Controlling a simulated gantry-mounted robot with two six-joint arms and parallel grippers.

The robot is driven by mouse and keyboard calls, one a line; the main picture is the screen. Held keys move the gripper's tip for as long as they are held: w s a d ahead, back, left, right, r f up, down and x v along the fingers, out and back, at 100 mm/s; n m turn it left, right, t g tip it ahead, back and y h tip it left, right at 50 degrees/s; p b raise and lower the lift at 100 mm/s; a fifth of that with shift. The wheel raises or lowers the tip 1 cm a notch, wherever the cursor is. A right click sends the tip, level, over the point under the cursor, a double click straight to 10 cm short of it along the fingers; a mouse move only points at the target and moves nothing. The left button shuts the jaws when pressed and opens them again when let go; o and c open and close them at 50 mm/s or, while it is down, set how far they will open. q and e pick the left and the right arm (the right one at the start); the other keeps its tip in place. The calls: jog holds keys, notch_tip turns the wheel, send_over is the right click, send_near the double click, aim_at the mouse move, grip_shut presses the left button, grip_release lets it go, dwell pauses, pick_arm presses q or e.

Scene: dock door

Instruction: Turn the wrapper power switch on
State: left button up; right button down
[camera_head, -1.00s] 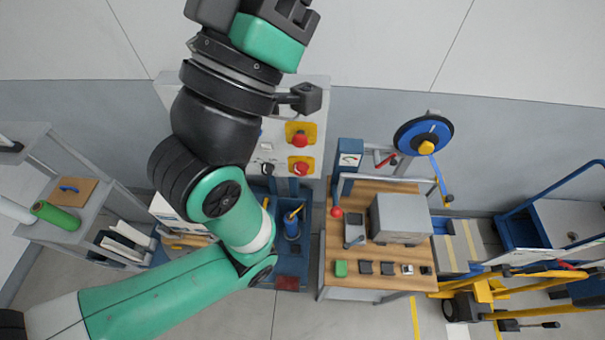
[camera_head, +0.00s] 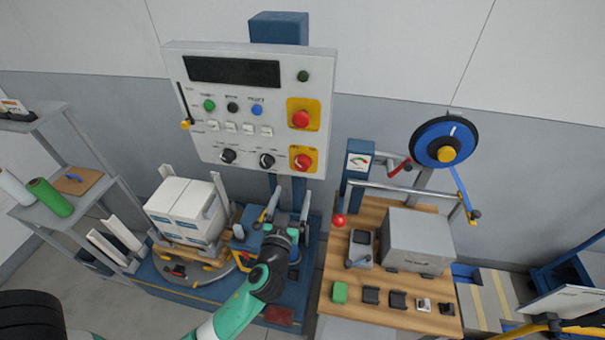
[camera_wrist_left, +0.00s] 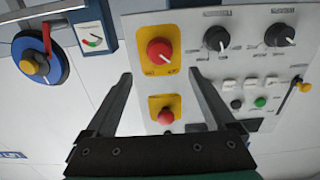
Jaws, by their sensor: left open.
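The control panel (camera_head: 219,142) stands upright at the back. At its lower right is a red rotary switch on a yellow plate (camera_head: 303,158), which I take as the power switch; it also shows in the left wrist view (camera_wrist_left: 160,50) with a pale mark on its knob. A red mushroom button on another yellow plate (camera_head: 301,118) sits above it; the wrist view is turned, so this button (camera_wrist_left: 165,116) appears below. My left gripper (camera_head: 288,211) is open and empty, below the panel. In the wrist view its fingers (camera_wrist_left: 161,77) point toward the switch, apart from it.
Two black knobs (camera_head: 228,156) (camera_head: 267,160) are left of the switch. A wooden bench (camera_head: 375,220) with a grey box (camera_head: 418,240) stands right. A blue reel (camera_head: 445,142) hangs above. Wrapped white boxes (camera_head: 185,209) stand left.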

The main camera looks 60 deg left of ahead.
aim_at(301, 167)
pick_arm(q)
jog(key=x, duration=1.1)
jog(key=c, duration=1.4)
jog(key=shift+o, duration=0.2)
jog(key=shift+m, duration=0.4)
jog(key=m, duration=0.2)
jog(key=shift+m, duration=0.3)
jog(key=m, duration=0.4)
jog(key=shift+m, duration=0.3)
jog(key=m, duration=0.4)
jog(key=shift+r, duration=0.1)
jog(key=m+p, duration=0.1)
jog(key=m, duration=0.5)
